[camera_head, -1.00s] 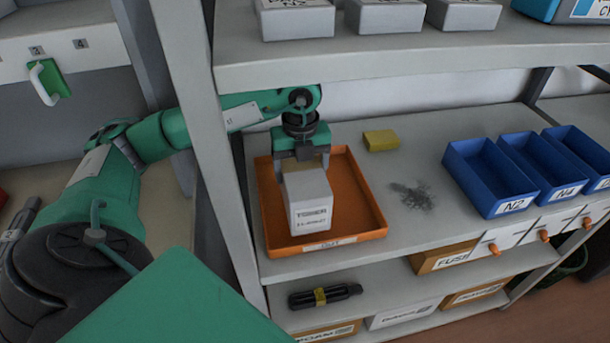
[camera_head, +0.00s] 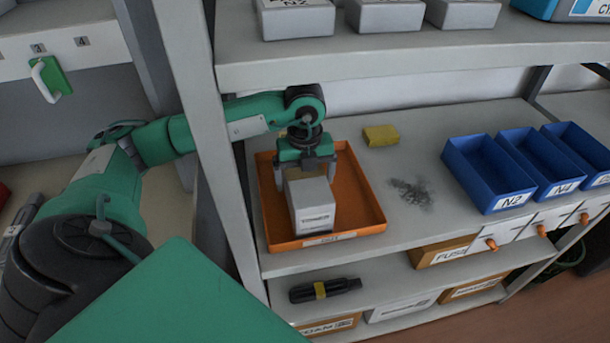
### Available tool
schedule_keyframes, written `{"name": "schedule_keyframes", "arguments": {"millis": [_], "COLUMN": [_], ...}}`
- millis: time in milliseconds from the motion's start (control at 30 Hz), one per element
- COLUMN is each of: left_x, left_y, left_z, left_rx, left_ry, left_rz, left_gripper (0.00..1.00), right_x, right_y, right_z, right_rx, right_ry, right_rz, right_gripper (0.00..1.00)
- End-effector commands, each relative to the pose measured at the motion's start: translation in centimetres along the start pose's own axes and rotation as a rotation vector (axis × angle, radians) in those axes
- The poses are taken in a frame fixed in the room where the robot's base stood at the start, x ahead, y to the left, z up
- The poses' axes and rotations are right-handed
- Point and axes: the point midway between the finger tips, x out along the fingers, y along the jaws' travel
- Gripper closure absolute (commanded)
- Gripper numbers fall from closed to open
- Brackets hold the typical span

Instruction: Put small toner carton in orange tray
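The small toner carton (camera_head: 312,207) is a pale grey-white box with dark lettering on its front face. It stands inside the orange tray (camera_head: 374,210) on the middle shelf, near the tray's centre and front, and appears to rest on the tray floor. My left gripper (camera_head: 307,172) is over the carton's rear end, pointing down, with one finger on each side of it. The fingers look slightly spread, though any gap to the carton is very small. The carton's rear and underside are partly hidden. My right gripper is not in view.
A yellow block (camera_head: 380,135) lies behind and right of the tray. Blue bins, including one marked N2 (camera_head: 487,178), stand at the right. A grey shelf post (camera_head: 205,140) rises left of the tray, and an upper shelf (camera_head: 400,65) overhangs it. A dark cartridge (camera_head: 325,289) lies below.

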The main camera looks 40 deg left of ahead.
Motion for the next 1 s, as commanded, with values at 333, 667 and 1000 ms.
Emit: {"name": "schedule_keyframes", "arguments": {"millis": [333, 667, 1000], "left_x": [-0.1, -3.6, -7.8], "left_y": [0.0, 0.0, 0.0], "left_z": [0.0, 0.0, 0.0], "left_rx": [0.000, 0.000, 0.000], "left_ry": [0.000, -0.001, 0.000], "left_rz": [0.000, -0.001, 0.000], "left_gripper": [0.01, 0.01, 0.01], "right_x": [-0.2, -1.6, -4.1], "right_y": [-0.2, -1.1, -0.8], "right_z": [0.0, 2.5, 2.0], "right_rx": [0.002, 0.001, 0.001], "right_ry": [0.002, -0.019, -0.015], "right_rz": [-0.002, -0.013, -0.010], "right_gripper": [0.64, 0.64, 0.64]}}
